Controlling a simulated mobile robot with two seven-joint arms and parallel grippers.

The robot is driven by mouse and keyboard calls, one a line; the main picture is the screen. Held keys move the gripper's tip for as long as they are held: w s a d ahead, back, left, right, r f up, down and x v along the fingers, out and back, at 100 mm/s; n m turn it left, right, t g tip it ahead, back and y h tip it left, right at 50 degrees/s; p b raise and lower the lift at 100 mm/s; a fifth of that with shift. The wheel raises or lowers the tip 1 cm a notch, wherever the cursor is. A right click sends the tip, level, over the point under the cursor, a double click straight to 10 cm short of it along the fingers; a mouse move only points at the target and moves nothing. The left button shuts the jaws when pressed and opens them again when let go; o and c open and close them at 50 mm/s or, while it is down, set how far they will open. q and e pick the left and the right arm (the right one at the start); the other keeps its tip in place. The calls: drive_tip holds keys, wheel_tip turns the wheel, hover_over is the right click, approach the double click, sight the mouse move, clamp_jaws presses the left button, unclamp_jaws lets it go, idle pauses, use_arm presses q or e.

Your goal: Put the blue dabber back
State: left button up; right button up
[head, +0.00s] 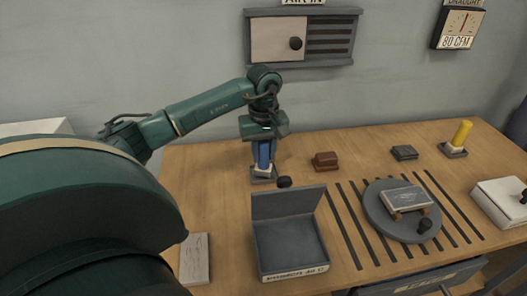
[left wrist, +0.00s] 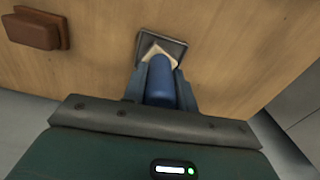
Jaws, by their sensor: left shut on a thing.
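The blue dabber (head: 264,154) stands upright at its square dark holder (head: 264,176) on the back left of the table. My left gripper (head: 263,160) comes down from above and is shut on the dabber's blue handle. In the left wrist view the blue handle (left wrist: 160,88) lies between the fingers, with a pale tip over the dark square holder (left wrist: 178,50). Whether the tip rests fully in the holder is hard to tell. My right gripper is not in view.
An open grey box (head: 290,245) stands in front. A round grey turntable (head: 380,215) carries a block. A yellow dabber (head: 461,134) stands in its holder at back right.

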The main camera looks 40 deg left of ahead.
use_arm(q)
drive_tip(key=shift+f, duration=0.15)
drive_tip(key=shift+f, duration=0.15)
drive_tip(key=o, duration=1.1)
drive_tip(key=shift+c, duration=0.2)
wheel_tip(320, 180, up, 12)
drive_tip(key=shift+r, duration=0.2)
drive_tip(key=shift+f, duration=0.1)
